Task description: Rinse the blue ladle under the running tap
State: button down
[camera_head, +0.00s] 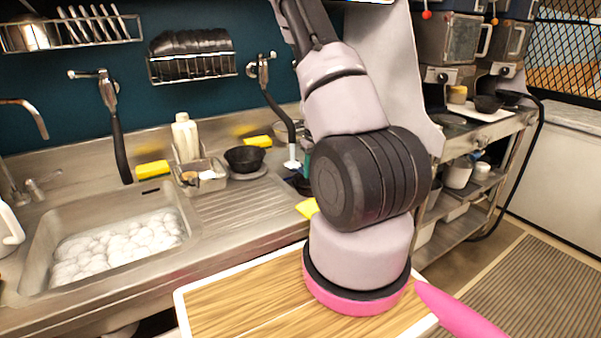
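The blue ladle is not identifiable in this view. A curved metal tap (28,112) stands at the left edge. No running water can be made out at it. The steel sink (190,222) is in the lower left, with white foam (118,247) covering its bottom. Two more wall fittings with dark hanging hoses are on the back wall, one at the left (119,140) and one near the middle (273,104). My arm rises through the middle and leaves at the top. My gripper is not in view.
The ribbed drainboard (238,205) right of the sink is mostly clear. Behind it stand a white bottle (185,137), a small container (202,175), a black bowl (245,158) and yellow sponges (153,169). Wire racks hang above. A shelf unit (470,212) is at right.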

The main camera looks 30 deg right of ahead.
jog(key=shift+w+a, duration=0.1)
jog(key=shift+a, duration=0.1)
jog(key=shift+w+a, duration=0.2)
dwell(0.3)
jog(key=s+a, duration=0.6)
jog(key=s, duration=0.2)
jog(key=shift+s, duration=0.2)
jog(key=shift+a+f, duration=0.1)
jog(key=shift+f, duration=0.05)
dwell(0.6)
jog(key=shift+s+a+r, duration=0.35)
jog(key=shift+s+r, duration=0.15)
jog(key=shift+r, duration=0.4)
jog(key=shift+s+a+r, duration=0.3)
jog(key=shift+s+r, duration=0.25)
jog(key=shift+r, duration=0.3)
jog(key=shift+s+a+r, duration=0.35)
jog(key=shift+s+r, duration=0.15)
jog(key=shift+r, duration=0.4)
